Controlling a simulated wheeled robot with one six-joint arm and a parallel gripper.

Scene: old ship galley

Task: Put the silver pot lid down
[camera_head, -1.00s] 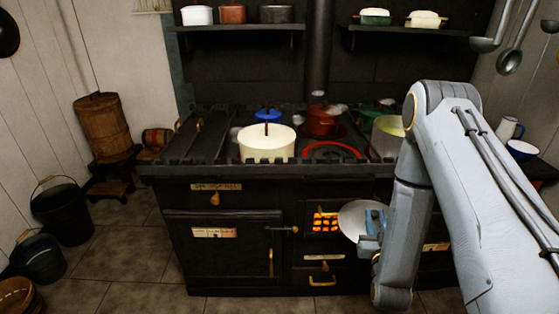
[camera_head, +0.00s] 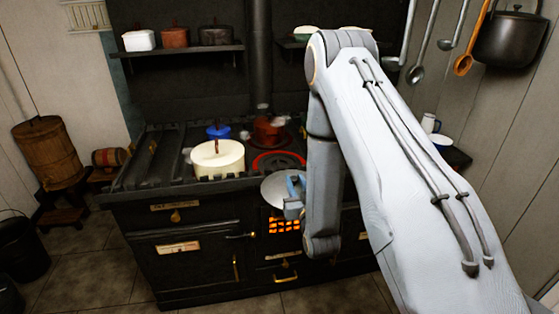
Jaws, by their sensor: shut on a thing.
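The silver pot lid (camera_head: 279,190) is a round, shiny disc, held tilted in front of the black stove's front edge, above the glowing grate. My gripper (camera_head: 296,192), with blue fingers, is shut on the lid at its right side. The exact grip point is partly hidden by the fingers. The black stove (camera_head: 160,192) stands behind the lid. My arm hides the right part of the stove top.
On the stove stand a cream pot (camera_head: 218,160), a blue pot (camera_head: 218,131) and a dark red pot (camera_head: 268,131). A red-ringed burner (camera_head: 279,161) looks bare. A side table (camera_head: 455,158) with a white jug (camera_head: 428,123) and a bowl (camera_head: 441,140) is at right.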

